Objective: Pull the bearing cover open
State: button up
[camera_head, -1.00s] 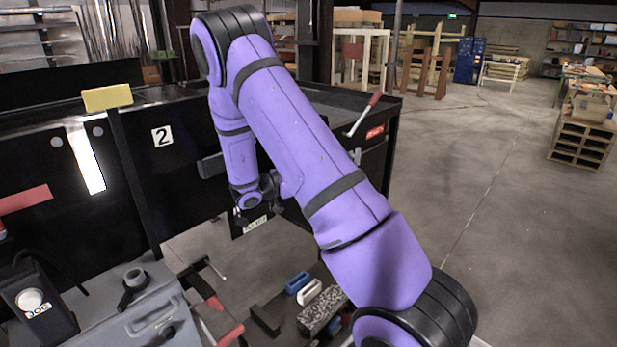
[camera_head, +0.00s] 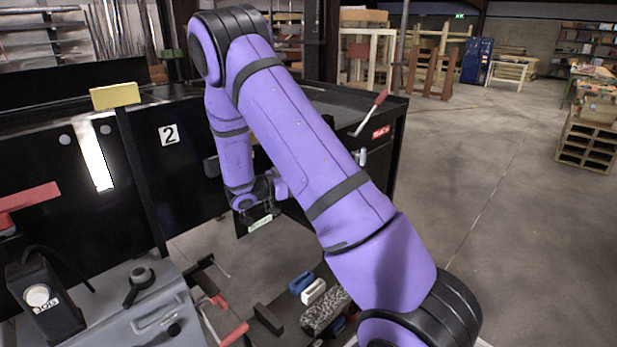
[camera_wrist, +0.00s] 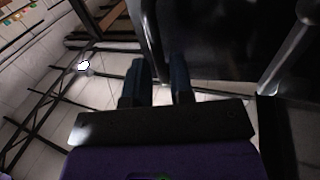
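A black panel with a small pale label (camera_head: 260,222), probably the bearing cover, hangs low on the black machine side in the head view. The label is too small to read. My gripper (camera_head: 254,212) is just in front of it, mostly hidden by my own wrist. In the wrist view, my gripper (camera_wrist: 160,80) has two dark fingers with a gap between them. A dark panel (camera_wrist: 210,45) fills the top right beyond the fingers. Its thin left edge runs down toward the gap; I cannot tell whether the fingers touch it.
A red-handled lever (camera_head: 372,112) sticks up right of my arm. A grey control housing (camera_head: 130,315) with a knob stands at lower left. Blue and white blocks (camera_head: 307,286) lie low beside my arm. Open floor (camera_head: 490,200) spreads at right.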

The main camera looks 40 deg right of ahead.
jog(key=v, duration=0.8)
jog(key=shift+s, duration=0.1)
dwell(0.3)
